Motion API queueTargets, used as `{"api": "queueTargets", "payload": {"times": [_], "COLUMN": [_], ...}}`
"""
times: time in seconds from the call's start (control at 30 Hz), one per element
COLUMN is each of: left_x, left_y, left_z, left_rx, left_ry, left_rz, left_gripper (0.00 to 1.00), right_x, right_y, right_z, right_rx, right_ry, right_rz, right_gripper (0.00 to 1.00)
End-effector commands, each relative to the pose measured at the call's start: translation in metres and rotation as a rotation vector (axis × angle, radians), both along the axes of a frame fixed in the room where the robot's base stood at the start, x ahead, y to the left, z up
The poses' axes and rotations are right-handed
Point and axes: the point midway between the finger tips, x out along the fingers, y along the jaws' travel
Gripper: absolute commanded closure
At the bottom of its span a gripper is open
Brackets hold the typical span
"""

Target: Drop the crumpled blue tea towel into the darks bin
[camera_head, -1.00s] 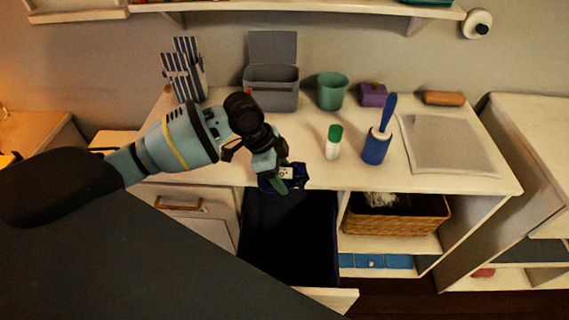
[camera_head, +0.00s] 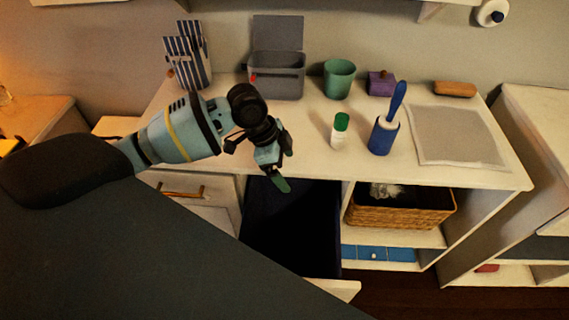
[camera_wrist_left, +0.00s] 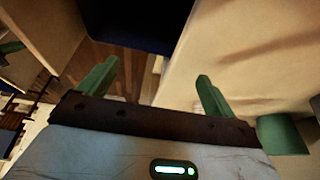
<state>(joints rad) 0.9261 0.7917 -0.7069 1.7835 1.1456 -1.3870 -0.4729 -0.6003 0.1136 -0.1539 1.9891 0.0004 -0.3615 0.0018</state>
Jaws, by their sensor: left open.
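The dark navy bin (camera_head: 290,235) stands open at the front of the dresser, below my left gripper (camera_head: 280,182). The gripper is open and empty over the bin's back edge, with its green fingers pointing down. In the left wrist view the two green fingers (camera_wrist_left: 156,82) are spread with nothing between them, and part of the navy bin (camera_wrist_left: 130,18) shows at the top. The blue tea towel is not visible; the inside of the bin is too dark to make it out. My right gripper is not in view.
A wicker basket (camera_head: 400,215) sits on the shelf right of the bin.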

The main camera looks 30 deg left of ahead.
Motion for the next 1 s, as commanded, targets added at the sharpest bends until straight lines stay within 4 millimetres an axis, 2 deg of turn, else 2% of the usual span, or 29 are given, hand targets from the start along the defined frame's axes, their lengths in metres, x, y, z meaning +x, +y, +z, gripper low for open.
{"api": "queueTargets", "payload": {"times": [0.5, 0.67, 1.0], "left_x": [-0.011, -0.012, -0.013], "left_y": [0.024, 0.027, 0.027], "left_z": [0.065, 0.072, 0.072], "left_rx": [0.001, 0.000, 0.000], "left_ry": [-0.004, -0.003, -0.002], "left_rz": [0.001, 0.000, 0.001], "left_gripper": [0.09, 0.09, 0.09], "right_x": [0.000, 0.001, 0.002], "right_y": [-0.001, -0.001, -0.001], "right_z": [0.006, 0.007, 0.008], "right_rx": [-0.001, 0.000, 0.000], "right_ry": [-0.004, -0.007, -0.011], "right_rz": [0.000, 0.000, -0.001], "right_gripper": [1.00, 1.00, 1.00]}}
